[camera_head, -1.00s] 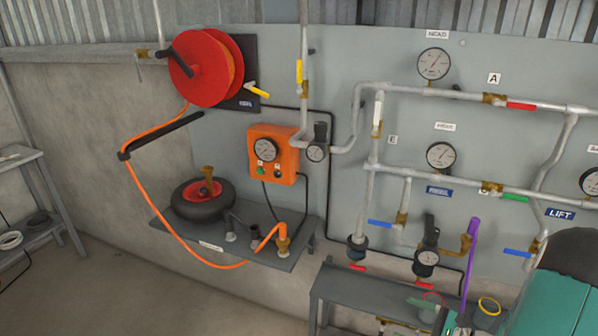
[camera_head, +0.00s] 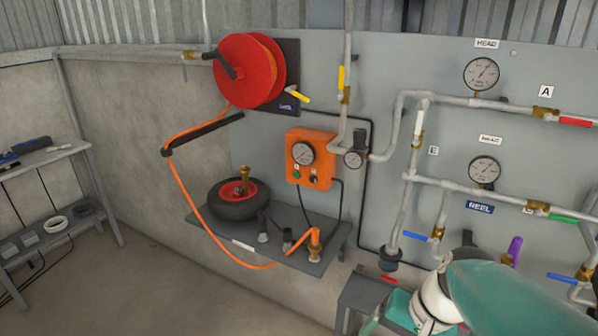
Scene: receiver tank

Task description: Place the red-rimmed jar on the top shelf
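I cannot make out the red-rimmed jar. A pale green translucent shape (camera_head: 372,318) shows at the bottom edge, left of my arm, and I cannot tell what it is. A grey metal rack stands at the left edge; its top shelf (camera_head: 72,148) holds a dark blue-and-black tool (camera_head: 28,146) and small items. My teal and white arm fills the lower right and hides most of the small grey bench (camera_head: 362,290). My gripper is not visible.
The rack's lower shelf (camera_head: 35,252) holds a white ring (camera_head: 56,224), a dark ring and grey blocks. A wall shelf (camera_head: 325,258) carries a wheel (camera_head: 238,200) and fittings. An orange hose loops out from the red reel (camera_head: 245,72). Floor between rack and wall shelf is clear.

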